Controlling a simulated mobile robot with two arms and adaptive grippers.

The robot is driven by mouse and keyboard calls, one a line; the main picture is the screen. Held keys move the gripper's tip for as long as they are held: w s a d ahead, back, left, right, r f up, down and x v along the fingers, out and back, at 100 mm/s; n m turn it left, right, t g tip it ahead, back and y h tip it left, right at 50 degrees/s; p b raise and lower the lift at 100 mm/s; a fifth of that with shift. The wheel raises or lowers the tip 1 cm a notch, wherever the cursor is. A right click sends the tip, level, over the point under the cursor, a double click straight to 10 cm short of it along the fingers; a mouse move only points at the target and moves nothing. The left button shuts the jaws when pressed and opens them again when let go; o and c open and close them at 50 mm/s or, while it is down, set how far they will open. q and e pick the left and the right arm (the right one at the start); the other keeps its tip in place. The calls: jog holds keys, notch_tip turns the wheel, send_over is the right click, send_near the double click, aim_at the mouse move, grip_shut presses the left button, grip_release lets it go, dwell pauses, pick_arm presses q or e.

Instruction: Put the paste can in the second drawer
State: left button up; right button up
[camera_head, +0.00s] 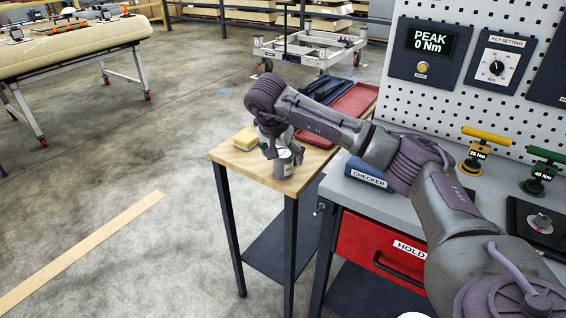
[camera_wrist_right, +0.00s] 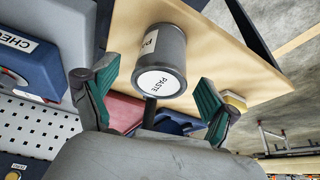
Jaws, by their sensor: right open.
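The grey paste can (camera_head: 285,163) stands on the small wooden-topped table (camera_head: 312,163), near its front edge. In the right wrist view the can (camera_wrist_right: 160,62), with its white PASTE label, shows between the two green-padded fingers. My right gripper (camera_head: 272,148) is open at the can, with a visible gap on both sides of it. A red drawer front (camera_head: 376,243) labelled HOLD shows shut under the grey bench, partly hidden by my right arm. I cannot see a second drawer. My left gripper is not in view.
A yellow block (camera_head: 245,138) lies on the table's left, and red and dark trays (camera_head: 350,106) are at its back. A blue CHECKER block (camera_head: 367,174) and torque tools (camera_head: 483,147) are on the bench.

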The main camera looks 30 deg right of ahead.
jog(key=shift+x, duration=0.9)
jog(key=shift+r, duration=0.1)
jog(key=shift+c, duration=0.3)
jog(key=c, duration=1.5)
